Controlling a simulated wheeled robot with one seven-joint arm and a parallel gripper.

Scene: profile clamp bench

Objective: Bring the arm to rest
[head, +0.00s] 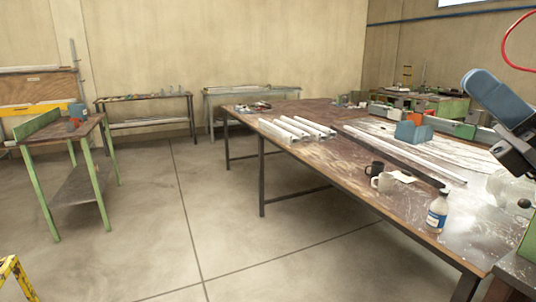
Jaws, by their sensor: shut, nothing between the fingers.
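Part of an arm-like assembly (493,105), blue-grey with dark joints, reaches in at the upper right edge, above the right end of the large workbench. Its dark lower part is cut off by the picture edge. I cannot make out any fingers of my gripper in this view. Nothing is seen held.
A green-legged bench (72,140) stands left. The floor (190,220) between is clear.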

